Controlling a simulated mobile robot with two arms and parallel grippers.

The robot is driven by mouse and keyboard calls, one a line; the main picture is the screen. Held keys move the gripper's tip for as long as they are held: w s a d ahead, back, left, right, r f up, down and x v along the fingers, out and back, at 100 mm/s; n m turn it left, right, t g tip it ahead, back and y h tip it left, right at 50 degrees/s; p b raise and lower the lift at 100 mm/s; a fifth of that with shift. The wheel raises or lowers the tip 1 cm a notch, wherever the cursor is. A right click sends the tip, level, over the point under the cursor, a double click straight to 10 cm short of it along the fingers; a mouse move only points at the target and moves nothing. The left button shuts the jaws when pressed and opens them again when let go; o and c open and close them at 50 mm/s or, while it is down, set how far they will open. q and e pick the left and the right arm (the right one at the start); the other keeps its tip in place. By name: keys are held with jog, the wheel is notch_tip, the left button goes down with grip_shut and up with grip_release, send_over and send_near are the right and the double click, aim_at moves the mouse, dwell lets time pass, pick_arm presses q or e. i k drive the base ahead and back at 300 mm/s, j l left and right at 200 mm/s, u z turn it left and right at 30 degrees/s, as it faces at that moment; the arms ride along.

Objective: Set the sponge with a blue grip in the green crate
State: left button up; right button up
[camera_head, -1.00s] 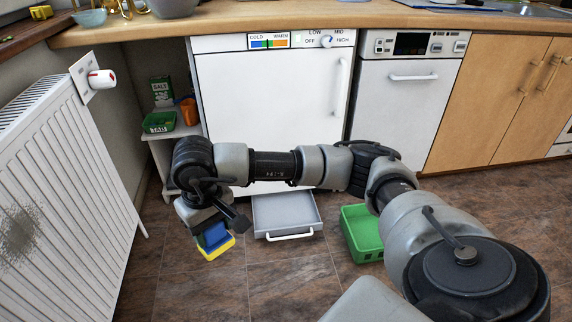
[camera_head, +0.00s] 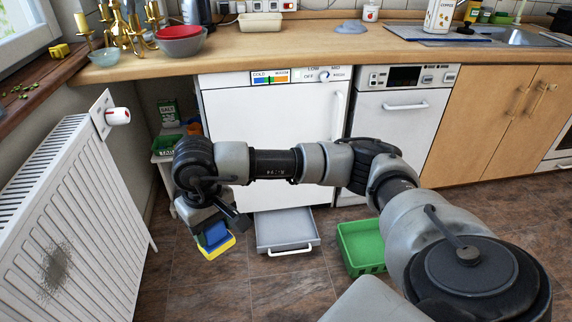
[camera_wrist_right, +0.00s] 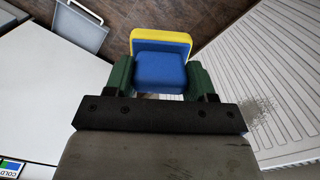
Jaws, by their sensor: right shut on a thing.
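The sponge (camera_head: 217,247) is yellow with a blue grip (camera_head: 213,236). My right gripper (camera_head: 208,228) is shut on the blue grip and holds the sponge above the floor, left of the grey drawer. In the right wrist view, the blue grip (camera_wrist_right: 161,72) sits between the two green fingers of the gripper (camera_wrist_right: 158,80), with the yellow sponge (camera_wrist_right: 160,36) beyond it. The green crate (camera_head: 361,248) stands on the floor to the right, partly hidden behind my right arm. Its visible inside looks empty. My left gripper is not in view.
A grey drawer (camera_head: 285,231) sticks out low between sponge and crate. A white radiator (camera_head: 60,215) stands at left. A small shelf with a green basket (camera_head: 166,144) is behind the gripper. The brown floor (camera_head: 290,285) in front is clear.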

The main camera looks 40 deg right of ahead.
aim_at(374, 249)
jog(key=z, duration=1.8)
jog(key=i, duration=0.3)
jog(key=z, duration=0.05)
